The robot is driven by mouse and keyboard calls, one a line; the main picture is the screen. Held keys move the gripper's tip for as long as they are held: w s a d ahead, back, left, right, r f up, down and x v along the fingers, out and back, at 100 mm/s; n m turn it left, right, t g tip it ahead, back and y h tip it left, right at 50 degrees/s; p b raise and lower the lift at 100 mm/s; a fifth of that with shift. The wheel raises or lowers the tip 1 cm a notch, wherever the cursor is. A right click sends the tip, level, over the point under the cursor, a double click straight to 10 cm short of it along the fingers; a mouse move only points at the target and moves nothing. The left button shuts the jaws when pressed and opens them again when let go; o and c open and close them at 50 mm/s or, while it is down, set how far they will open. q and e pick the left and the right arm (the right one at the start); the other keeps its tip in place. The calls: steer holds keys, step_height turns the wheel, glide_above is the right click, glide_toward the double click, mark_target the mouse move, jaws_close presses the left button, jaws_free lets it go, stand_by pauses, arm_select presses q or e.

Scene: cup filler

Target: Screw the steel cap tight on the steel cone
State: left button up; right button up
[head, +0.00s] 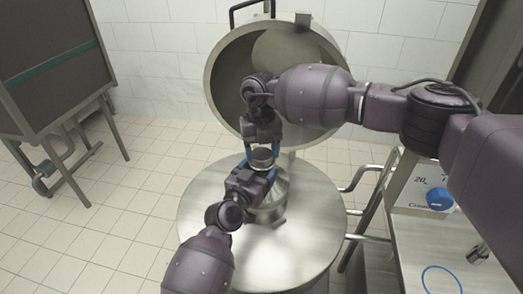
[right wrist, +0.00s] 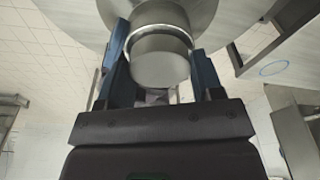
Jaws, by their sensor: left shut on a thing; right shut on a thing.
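The steel cap (head: 263,155) is a short round cylinder at the centre of the head view. My right gripper (head: 262,148) comes down from above and is shut on it. In the right wrist view the cap (right wrist: 160,60) sits between the two blue fingers. The steel cone (head: 270,207) stands below the cap on the round steel top. My left gripper (head: 260,174) is shut on the cone's upper part, just under the cap. The joint between cap and cone is hidden by the fingers, so I cannot tell whether they touch.
The round steel top (head: 310,225) is bare around the cone. A large open steel lid (head: 228,75) stands upright behind it. A side table at right (head: 420,245) carries a box with a blue round thing (head: 439,198) and a blue ring (head: 440,280). A dark board on legs (head: 50,60) stands left.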

steer(key=m+y, duration=0.1)
steer(key=m, duration=0.4)
steer(key=shift+d+m, duration=0.1)
steer(key=shift+m, duration=0.3)
steer(key=m, duration=0.5)
steer(key=shift+t+y, duration=0.3)
steer(key=m, duration=0.5)
steer(key=shift+s+m+t, duration=0.1)
steer(key=shift+m+t, duration=0.2)
steer(key=m, duration=0.5)
steer(key=shift+f+t+y, duration=0.1)
steer(key=shift+t+y, duration=0.2)
steer(key=shift+t, duration=0.1)
steer(key=shift+s, duration=0.1)
steer(key=o, duration=0.9)
steer(key=shift+d, duration=0.1)
steer(key=shift+o, duration=0.2)
